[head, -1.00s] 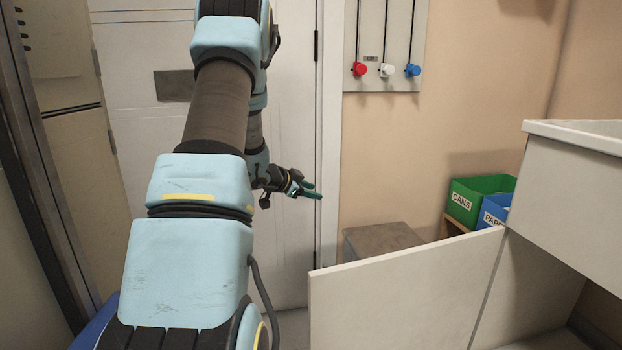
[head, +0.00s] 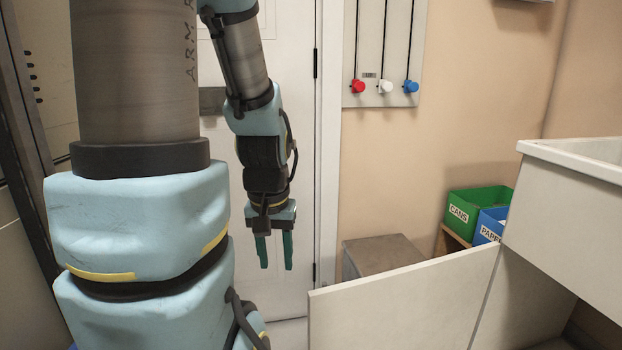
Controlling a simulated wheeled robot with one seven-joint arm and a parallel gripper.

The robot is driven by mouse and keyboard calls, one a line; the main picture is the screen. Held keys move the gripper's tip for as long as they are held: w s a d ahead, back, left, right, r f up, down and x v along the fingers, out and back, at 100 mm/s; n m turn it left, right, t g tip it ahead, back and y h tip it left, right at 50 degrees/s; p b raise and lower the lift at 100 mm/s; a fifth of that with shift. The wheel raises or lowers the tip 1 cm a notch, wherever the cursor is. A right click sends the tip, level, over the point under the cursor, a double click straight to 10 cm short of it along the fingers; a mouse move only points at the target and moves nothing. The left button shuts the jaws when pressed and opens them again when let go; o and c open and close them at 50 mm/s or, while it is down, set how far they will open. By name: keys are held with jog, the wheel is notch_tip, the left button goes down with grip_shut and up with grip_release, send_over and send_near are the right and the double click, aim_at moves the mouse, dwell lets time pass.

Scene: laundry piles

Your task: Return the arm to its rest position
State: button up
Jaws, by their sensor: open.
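My gripper (head: 275,252) hangs in front of the white door, its two green fingers pointing down. The fingers are apart with nothing between them. My arm rises at the left of the picture, bends over at the top out of view, and comes down to the gripper. No object is held.
A white cabinet panel (head: 400,303) juts out at the lower middle, right of my gripper. Behind it are a grey box (head: 382,256), a green CANS bin (head: 478,207) and a blue PAPER bin (head: 490,226). A white sink (head: 575,190) stands at right. The door (head: 300,130) is behind my gripper.

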notch_tip(320, 180, up, 24)
jog(key=p, duration=2.2)
